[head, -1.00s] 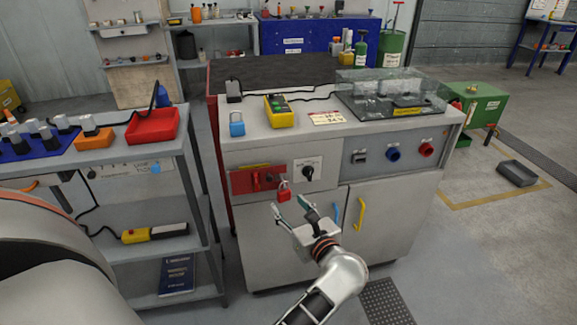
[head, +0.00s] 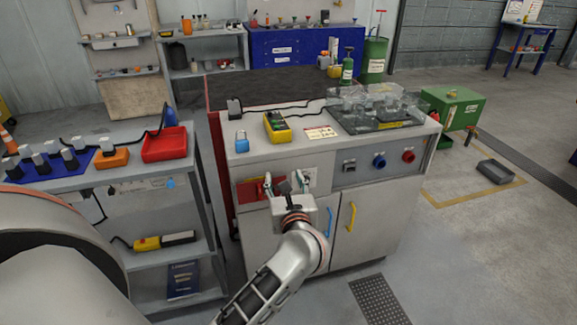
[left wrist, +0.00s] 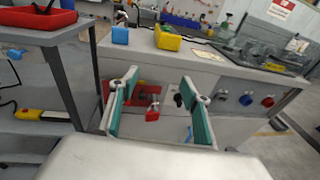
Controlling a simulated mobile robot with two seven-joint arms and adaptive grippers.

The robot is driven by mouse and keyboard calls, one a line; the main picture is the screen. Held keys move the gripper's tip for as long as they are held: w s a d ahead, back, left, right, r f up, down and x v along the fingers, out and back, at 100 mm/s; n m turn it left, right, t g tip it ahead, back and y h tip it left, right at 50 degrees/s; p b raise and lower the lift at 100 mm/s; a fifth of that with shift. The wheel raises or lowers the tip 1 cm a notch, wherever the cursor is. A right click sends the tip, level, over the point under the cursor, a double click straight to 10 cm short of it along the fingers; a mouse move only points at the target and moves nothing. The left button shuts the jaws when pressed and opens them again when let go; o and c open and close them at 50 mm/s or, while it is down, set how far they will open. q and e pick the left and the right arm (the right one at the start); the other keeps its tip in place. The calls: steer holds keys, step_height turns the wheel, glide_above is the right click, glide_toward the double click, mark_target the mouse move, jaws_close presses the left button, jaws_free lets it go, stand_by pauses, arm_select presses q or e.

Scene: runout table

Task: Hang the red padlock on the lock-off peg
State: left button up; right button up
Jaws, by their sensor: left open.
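The red padlock (left wrist: 152,115) shows in the left wrist view at the cabinet front, below the right part of the red panel (left wrist: 146,88). A small grey part is just above its body; I cannot tell whether that is the shackle or a peg. My left gripper (head: 287,182) is in front of the cabinet, open and empty. Its two green-padded fingers (left wrist: 158,78) stand either side of the padlock in the wrist view, apart from it. In the head view the gripper hides the padlock and part of the red panel (head: 249,190). My right gripper is out of view.
A rotary switch (left wrist: 178,99) is right of the padlock. Blue and yellow handles (head: 351,217) stick out lower right. A shelf with a red tray (head: 165,144) stands left.

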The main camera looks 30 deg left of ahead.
arm_select(q)
steer(key=s+d+r+m+t+h+p, duration=0.4)
steer(key=s+d+r+m+h+p, duration=0.1)
steer(key=s+d+r+h+p, duration=0.2)
steer(key=shift+r+m+p, duration=0.3)
steer(key=shift+r+p, duration=0.2)
steer(key=shift+r, duration=0.9)
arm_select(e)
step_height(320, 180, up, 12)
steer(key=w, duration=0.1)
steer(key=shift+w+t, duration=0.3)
arm_select(q)
steer(key=shift+d, duration=0.1)
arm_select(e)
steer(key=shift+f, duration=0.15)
